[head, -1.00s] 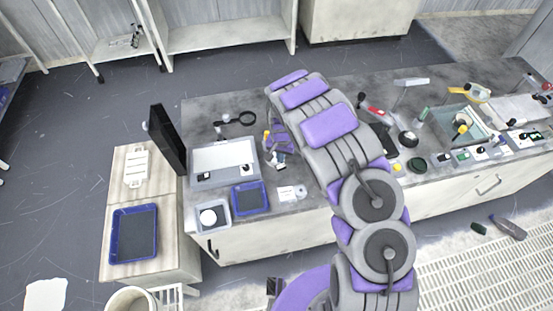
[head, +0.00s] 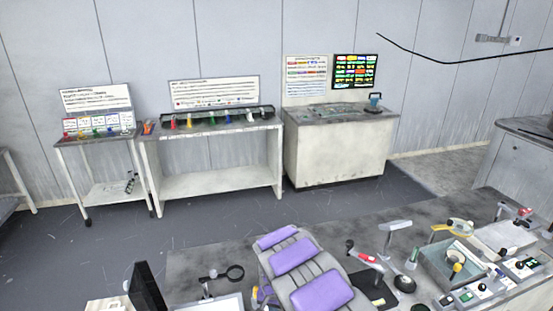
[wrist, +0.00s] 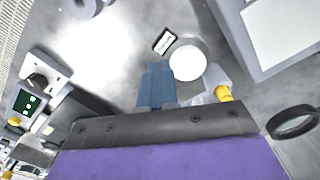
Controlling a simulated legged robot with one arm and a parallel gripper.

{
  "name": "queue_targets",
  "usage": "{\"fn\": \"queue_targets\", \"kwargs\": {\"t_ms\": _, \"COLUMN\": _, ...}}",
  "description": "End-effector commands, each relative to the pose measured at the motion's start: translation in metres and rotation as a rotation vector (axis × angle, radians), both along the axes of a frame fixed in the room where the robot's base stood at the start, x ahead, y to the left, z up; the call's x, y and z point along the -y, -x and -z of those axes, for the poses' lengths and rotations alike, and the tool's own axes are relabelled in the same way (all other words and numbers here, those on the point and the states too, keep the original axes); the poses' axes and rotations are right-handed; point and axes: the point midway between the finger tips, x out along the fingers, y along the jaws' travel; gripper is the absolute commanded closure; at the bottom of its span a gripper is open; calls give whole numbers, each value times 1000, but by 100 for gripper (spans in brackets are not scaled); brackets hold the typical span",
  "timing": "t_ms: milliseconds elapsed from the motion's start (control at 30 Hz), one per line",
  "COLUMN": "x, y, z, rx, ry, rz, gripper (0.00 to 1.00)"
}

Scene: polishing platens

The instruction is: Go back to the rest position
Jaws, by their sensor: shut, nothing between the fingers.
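My gripper (wrist: 156,86) shows in the wrist view as blue-grey fingers held together, with nothing between them. It points at the grey worktop (wrist: 115,85) from above. A white round thing (wrist: 187,63) and a small black-and-white label (wrist: 164,41) lie beyond the fingertips. In the head view my grey arm with purple pads reaches over the worktop (head: 212,263) at the bottom middle. The arm mostly hides the gripper there.
A black ring-shaped tool (wrist: 292,122) lies at right in the wrist view. In the head view a dark monitor (head: 147,288) stands left of my arm. A glass tank (head: 455,266) and several tools are at right. Behind lie open floor (head: 230,215) and a white bench (head: 215,165).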

Motion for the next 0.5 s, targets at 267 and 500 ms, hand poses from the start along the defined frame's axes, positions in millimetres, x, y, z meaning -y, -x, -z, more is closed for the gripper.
{"fn": "queue_targets", "kwargs": {"t_ms": 267, "x": 57, "y": 21, "z": -85, "rx": -2, "ry": 55, "rz": 10, "gripper": 100}}
{"fn": "queue_targets", "kwargs": {"t_ms": 500, "x": 100, "y": 65, "z": -157, "rx": -26, "ry": 79, "rz": 12, "gripper": 100}}
